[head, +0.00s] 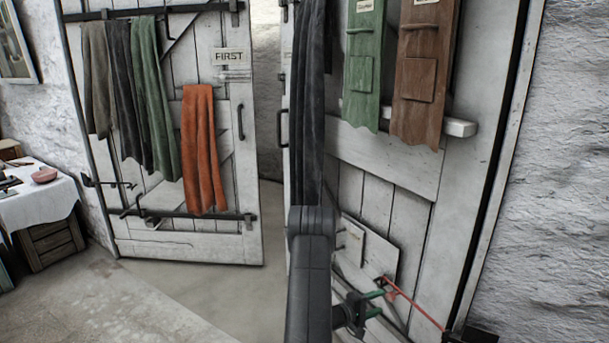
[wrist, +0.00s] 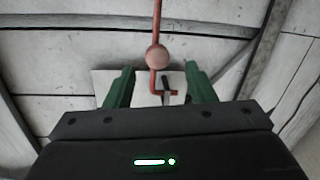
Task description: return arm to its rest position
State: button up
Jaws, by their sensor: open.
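My gripper (head: 384,298) is low in front of the right white plank door (head: 400,205). Its two green fingers also show in the wrist view (wrist: 159,67), spread apart. A red rod with a round pinkish knob (wrist: 157,57) and a bent lower end appears between the fingers in the wrist view. The fingers are not closed on it; whether it touches them I cannot tell. In the head view the red rod (head: 420,309) slants down right from the gripper. My dark arm link hides part of the door gap.
The left white door (head: 228,130) carries hanging cloths, an orange one (head: 201,150) among them, and a "FIRST" sign (head: 229,57). Green (head: 361,80) and brown (head: 413,95) hangings are on the right door. A cloth-covered table (head: 38,205) stands left. The floor between is clear.

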aim_at(389, 294)
jog(key=x, duration=0.6)
jog(key=shift+d+r, duration=0.1)
jog(key=v, duration=1.4)
jog(key=x, duration=1.4)
jog(key=shift+d, duration=0.1)
jog(key=shift+w+r, duration=0.1)
jog(key=shift+r, duration=0.4)
jog(key=shift+r+m, duration=0.2)
jog(key=shift+m, duration=0.2)
jog(key=shift+a, duration=0.2)
